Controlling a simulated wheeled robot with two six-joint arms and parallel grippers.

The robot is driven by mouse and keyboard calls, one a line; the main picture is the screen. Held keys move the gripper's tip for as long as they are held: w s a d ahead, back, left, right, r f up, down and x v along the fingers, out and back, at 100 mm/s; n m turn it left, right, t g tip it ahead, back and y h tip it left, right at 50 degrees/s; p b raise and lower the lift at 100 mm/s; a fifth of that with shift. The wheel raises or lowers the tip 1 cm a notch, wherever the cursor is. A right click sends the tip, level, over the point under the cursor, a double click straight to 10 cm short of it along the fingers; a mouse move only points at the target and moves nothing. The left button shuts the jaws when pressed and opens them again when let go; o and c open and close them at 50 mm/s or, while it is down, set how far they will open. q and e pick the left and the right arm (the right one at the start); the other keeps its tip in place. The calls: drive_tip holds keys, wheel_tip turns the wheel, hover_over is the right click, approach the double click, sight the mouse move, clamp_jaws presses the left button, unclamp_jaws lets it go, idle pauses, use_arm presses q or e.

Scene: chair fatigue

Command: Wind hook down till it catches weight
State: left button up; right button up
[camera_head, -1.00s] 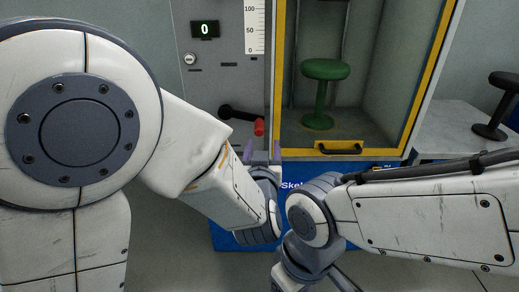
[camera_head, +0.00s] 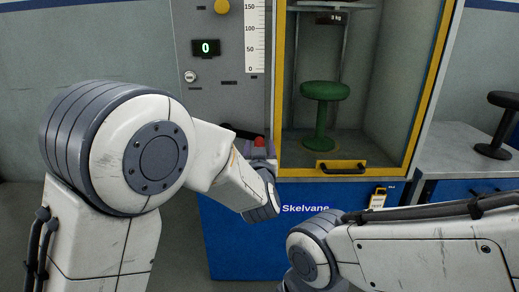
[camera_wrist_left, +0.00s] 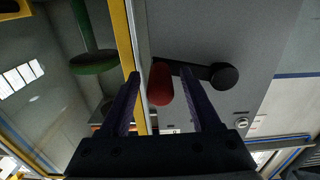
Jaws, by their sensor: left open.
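The crank's red handle (camera_head: 259,141) is on the grey panel; its black arm (camera_wrist_left: 223,76) shows in the left wrist view. My left gripper (camera_head: 260,150) is open at the handle. In the left wrist view the red handle (camera_wrist_left: 160,84) lies between its two purple fingers (camera_wrist_left: 165,95), with gaps on both sides. A dark block marked 3 kg (camera_head: 330,18) shows at the top of the yellow-framed cabinet. I cannot make out a hook. My right arm reaches in from the right, but its gripper is out of the picture.
A green stool (camera_head: 322,112) stands inside the cabinet, above its yellow front rail (camera_head: 325,168). The panel has a display (camera_head: 206,48) reading 0 and a ruler (camera_head: 254,35). A black stool (camera_head: 497,130) stands on a grey bench at right.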

use_arm(q)
clamp_jaws()
idle(1.4)
